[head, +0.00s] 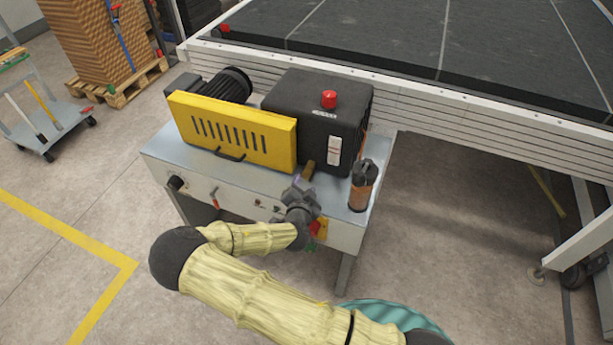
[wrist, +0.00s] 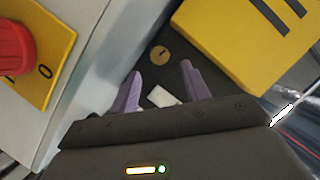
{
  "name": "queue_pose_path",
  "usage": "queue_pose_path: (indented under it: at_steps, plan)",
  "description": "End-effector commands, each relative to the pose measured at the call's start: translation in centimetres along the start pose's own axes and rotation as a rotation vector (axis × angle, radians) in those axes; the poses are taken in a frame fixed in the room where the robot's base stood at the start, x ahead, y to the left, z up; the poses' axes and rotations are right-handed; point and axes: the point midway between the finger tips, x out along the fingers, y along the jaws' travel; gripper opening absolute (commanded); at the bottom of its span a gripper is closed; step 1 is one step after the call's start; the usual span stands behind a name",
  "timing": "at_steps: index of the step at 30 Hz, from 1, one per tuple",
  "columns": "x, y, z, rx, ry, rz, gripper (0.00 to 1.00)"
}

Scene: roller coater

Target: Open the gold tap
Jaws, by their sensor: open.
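The gold tap (head: 307,170) shows in the head view as a small brownish-gold piece at the foot of the black motor box, just beyond my gripper (head: 299,185). In the wrist view a round gold face with a dark mark, which looks like the tap (wrist: 160,56), sits on a dark surface. My gripper (wrist: 162,72) is open, its two purple fingers apart and pointing towards the gold face. The gold face lies just past the fingertips, between their lines. I cannot tell whether the fingers touch it. A small white piece shows between the fingers.
The black box (head: 317,110) carries a red button (head: 329,99). A yellow vented guard (head: 232,135) stands left of the tap and a dark-topped bottle (head: 362,186) right. A red knob on a yellow plate (wrist: 12,48) is at the wrist view's left.

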Motion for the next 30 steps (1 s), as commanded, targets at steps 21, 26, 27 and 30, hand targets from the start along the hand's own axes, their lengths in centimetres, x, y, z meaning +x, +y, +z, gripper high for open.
queue_pose_path:
  at_steps: [21, 26, 27, 30]
  plan:
    - [5.8, 0.0, 0.0, 0.0, -0.001, 0.001, 0.47]
    - [5.8, 0.0, 0.0, 0.0, -0.001, 0.001, 0.15]
    - [5.8, 0.0, 0.0, 0.0, -0.001, 0.001, 0.07]
    - [5.8, 0.0, 0.0, 0.0, -0.001, 0.001, 0.02]
